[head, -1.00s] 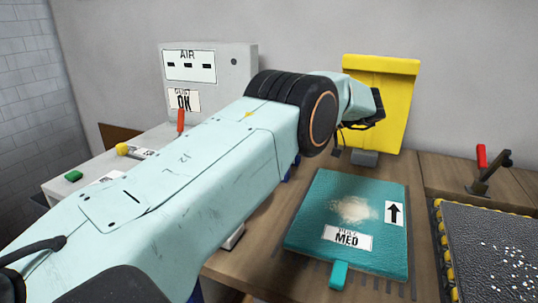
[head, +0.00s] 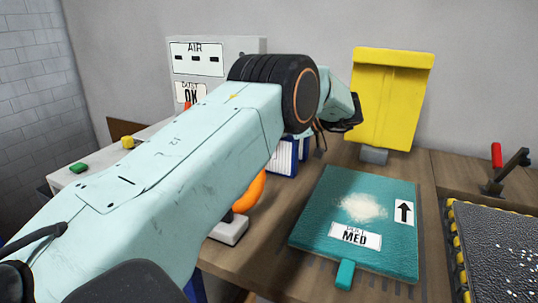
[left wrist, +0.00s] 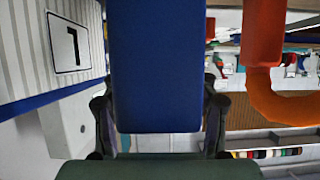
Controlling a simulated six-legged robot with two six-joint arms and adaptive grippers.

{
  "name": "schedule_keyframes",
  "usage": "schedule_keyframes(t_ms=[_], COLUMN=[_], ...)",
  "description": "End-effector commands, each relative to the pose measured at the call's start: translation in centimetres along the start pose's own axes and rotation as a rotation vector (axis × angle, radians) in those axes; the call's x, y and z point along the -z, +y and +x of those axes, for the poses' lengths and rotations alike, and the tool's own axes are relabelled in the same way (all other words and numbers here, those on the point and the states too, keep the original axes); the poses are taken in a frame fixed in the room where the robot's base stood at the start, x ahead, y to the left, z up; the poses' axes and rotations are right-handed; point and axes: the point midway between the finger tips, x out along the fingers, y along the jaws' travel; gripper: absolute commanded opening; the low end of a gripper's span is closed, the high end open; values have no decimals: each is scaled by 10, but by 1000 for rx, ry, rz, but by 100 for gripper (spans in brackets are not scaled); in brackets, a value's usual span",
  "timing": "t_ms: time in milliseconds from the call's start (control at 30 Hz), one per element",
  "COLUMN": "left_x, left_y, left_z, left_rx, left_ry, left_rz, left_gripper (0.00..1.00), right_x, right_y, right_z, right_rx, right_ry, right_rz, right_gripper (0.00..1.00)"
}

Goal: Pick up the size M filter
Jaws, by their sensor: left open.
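Blue-framed filters with white pleats (head: 284,157) stand on the bench, mostly hidden behind my left arm in the head view. My left gripper (head: 343,118) is above and to the right of them, pointing away from me. In the left wrist view my left gripper (left wrist: 158,115) is open, with a finger on either side of a smooth blue panel (left wrist: 155,65). I cannot tell whether the fingers touch it. A pleated filter (left wrist: 30,40) with a blue edge and a one-character label is left of the panel. I cannot make out an M. My right gripper is out of view.
A teal pad (head: 318,215) marked MED, with pale dust on it, lies on the bench. A yellow upright panel (head: 392,95) stands behind. An orange tube (left wrist: 290,104) is close right of my left gripper. A dark speckled mat (head: 505,235) is at right.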

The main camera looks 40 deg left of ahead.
Motion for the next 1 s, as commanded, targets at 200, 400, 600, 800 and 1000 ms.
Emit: schedule_keyframes(t_ms=[200,400,600,800,1000], left_x=[0,0,0,0,0], left_y=[2,2,2,2,2], left_z=[0,0,0,0,0], left_rx=[-2,-1,-1,-1,-1], left_ry=[1,0,0,1,1], left_rz=[0,0,0,0,-1], left_gripper=[59,42,25,8,0], right_x=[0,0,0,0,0], right_y=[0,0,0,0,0], right_z=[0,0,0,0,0], right_rx=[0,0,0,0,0], right_ry=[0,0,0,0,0], right_rz=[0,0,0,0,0], right_gripper=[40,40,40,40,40])
